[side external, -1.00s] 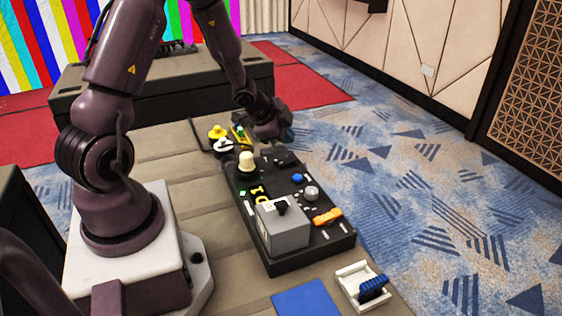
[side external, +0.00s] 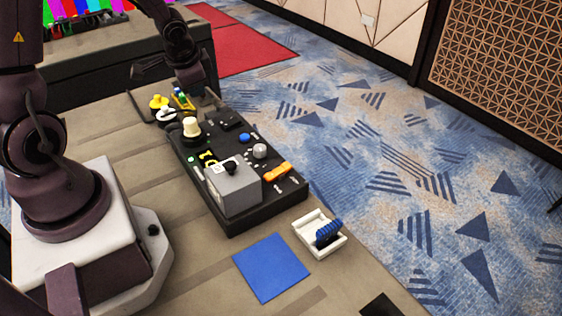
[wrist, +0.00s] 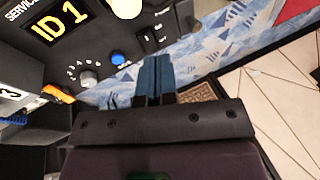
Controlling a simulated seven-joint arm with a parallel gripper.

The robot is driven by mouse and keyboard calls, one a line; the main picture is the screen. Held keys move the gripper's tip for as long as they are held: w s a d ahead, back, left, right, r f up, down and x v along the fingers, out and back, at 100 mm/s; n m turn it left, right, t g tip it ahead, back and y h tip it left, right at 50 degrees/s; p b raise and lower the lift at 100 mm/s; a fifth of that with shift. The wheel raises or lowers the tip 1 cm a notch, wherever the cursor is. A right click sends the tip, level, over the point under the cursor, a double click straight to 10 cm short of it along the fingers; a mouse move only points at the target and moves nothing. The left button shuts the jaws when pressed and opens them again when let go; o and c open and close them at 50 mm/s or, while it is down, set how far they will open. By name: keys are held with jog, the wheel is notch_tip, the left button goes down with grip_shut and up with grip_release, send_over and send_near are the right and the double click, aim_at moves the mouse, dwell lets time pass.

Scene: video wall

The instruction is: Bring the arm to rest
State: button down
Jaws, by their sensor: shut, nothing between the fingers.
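My gripper (side external: 196,80) is above the far end of the black control panel (side external: 228,215) in the side external view, small and dark there. In the wrist view my gripper's blue fingers (wrist: 152,75) are together with nothing between them. They stand in front of the panel's edge, clear of its controls. The panel carries a grey box (side external: 234,192), a cream knob (side external: 191,127), a blue button (side external: 244,138), a grey dial (side external: 260,151) and an orange handle (side external: 277,172). In the wrist view a yellow "ID 1" display (wrist: 58,28) shows.
A white tray (side external: 302,238) with a blue ridged piece (side external: 328,232) stands near the table's right edge. A flat blue square (side external: 271,267) lies beside it. A yellow knob (side external: 158,101) and a white piece (side external: 166,114) are beyond the panel. Carpet (side external: 400,170) lies right of the table.

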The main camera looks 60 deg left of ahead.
jog(key=s+d+r+n+t+h, duration=0.1)
jog(key=s+d+r, duration=0.4)
jog(key=d+r, duration=0.4)
jog(key=s+d+r+t+h, duration=0.2)
jog(key=s+d+r, duration=0.3)
jog(key=d+r, duration=0.4)
jog(key=shift+d+r+n, duration=0.15)
jog(key=shift+d+n, duration=0.25)
jog(key=shift+d, duration=0.7)
